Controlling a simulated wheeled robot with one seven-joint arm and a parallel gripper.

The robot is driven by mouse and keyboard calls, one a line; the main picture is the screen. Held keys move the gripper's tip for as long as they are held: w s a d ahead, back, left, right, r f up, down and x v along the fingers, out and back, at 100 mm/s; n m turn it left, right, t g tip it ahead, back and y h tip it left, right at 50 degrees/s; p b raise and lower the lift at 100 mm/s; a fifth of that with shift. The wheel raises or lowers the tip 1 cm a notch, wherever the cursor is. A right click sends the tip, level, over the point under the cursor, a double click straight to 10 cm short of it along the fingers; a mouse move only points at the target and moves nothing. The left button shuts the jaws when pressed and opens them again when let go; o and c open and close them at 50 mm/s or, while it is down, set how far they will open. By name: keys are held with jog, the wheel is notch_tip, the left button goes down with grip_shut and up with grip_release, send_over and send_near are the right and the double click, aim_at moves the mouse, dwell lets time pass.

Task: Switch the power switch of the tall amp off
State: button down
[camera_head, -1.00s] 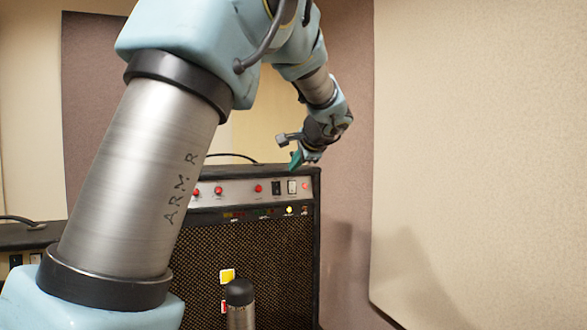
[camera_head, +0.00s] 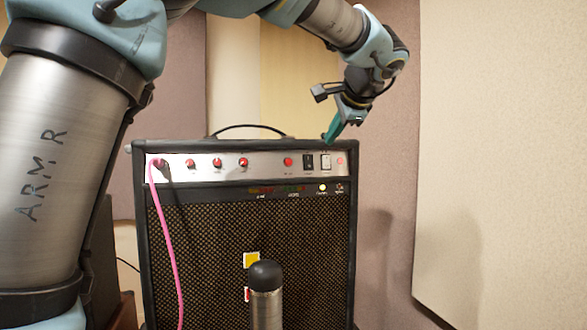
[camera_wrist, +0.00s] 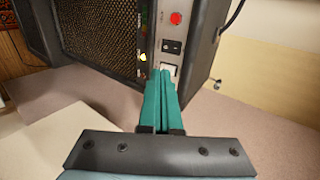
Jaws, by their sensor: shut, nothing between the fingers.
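The tall amp (camera_head: 250,250) stands upright, with a silver control panel across its top front.
A pink cable (camera_head: 168,240) hangs from the panel's left end. Red knobs line the panel. A pale wall panel (camera_head: 500,150) is on the right. My arm covers the left side.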

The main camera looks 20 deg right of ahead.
aim_at(309, 167)
jog(key=shift+w, duration=0.15)
jog(key=p+x, duration=0.1)
jog(key=x, duration=0.3)
jog(key=p+x, duration=0.1)
jog(key=x, duration=0.4)
jog(key=p+x, duration=0.1)
jog(key=x, duration=0.3)
jog(key=shift+w+r, duration=0.2)
jog(key=shift+w, duration=0.35)
jog(key=shift+f, duration=0.1)
jog(key=shift+w+f+b, duration=0.1)
jog(key=shift+f+b, duration=0.15)
jog(key=shift+b, duration=0.6)
jog(key=b, duration=0.2)
jog(key=t+b, duration=0.1)
jog(key=b, duration=0.1)
jog(key=shift+w+f, duration=0.15)
jog(key=shift+f, duration=0.15)
jog(key=shift+r, duration=0.25)
